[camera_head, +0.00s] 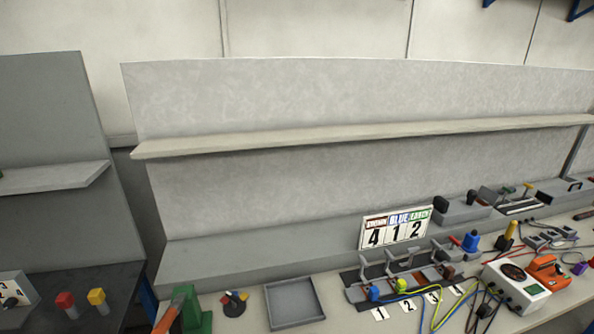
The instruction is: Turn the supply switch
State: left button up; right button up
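I cannot tell for certain which part is the supply switch. Grey boxes (461,214) at the back right of the bench carry dark knobs (440,203). A pale box (12,300) with a dark part on a white face is cut by the left edge. A white box (516,287) with a dark oval face and green marking stands at the front right, with cables around it. Neither of my grippers is in view.
A sign reading 4 1 2 (395,231) stands mid-bench. An empty grey tray (293,303) lies at front centre. Red (65,301) and yellow (97,297) topped items stand on the dark left table. Loose cables (440,312) clutter the front right. A long shelf (350,136) juts out behind.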

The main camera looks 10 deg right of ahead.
aim_at(455, 243)
jog(key=z, duration=1.5)
